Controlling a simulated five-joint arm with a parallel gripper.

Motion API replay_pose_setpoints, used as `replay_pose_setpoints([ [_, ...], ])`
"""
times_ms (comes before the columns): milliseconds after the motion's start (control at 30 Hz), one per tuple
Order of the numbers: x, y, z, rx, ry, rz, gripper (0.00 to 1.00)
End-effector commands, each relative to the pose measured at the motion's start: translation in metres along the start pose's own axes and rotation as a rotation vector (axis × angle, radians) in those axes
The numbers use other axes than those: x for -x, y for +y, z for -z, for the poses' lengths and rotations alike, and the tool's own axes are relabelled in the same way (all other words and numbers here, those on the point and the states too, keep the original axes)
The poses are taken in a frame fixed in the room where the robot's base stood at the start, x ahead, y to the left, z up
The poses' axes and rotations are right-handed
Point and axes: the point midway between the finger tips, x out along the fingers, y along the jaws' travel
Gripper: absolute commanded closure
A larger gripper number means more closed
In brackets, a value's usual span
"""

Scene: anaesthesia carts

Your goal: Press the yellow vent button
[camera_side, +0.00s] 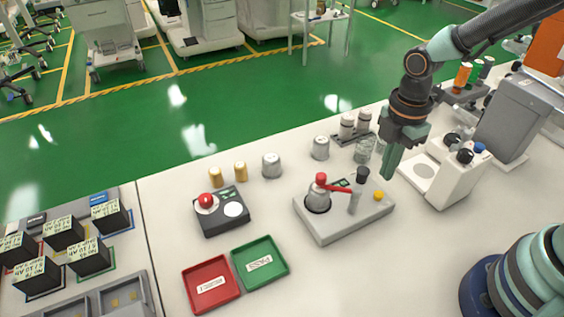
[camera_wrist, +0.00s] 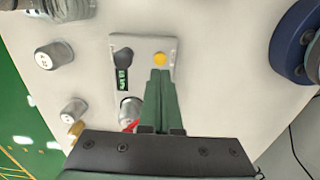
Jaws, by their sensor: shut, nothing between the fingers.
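The yellow vent button (camera_side: 379,196) is a small round cap on the right end of a grey fixture (camera_side: 335,228). In the wrist view the yellow button (camera_wrist: 160,59) shows just beyond my fingertips, near the edge of the fixture (camera_wrist: 145,43). My gripper (camera_side: 388,174) is shut and empty, pointing down above the right end of the fixture. In the wrist view the green fingers of my gripper (camera_wrist: 160,74) lie together, their tips just below the button in the picture. A gap between fingertips and button shows in the side view.
On the fixture, a red lever (camera_side: 334,189) and a black-topped post (camera_side: 361,178) stand left of the button. A white device (camera_side: 445,178) stands close on the right. Red (camera_side: 190,276) and green (camera_side: 278,279) trays lie at front left. Bare table lies in front of the fixture.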

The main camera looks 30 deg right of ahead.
Motion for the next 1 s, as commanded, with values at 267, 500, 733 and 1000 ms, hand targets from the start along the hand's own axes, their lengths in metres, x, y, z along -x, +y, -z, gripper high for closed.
replay_pose_setpoints([
  [267,-0.038,-0.001,0.0,0.0,-0.001,0.003,1.0],
  [500,-0.05,0.0,0.0,0.0,0.0,0.001,1.0],
  [733,-0.05,0.0,0.0,0.0,0.0,0.0,1.0],
  [1000,-0.059,-0.001,0.0,0.0,-0.001,0.003,1.0],
])
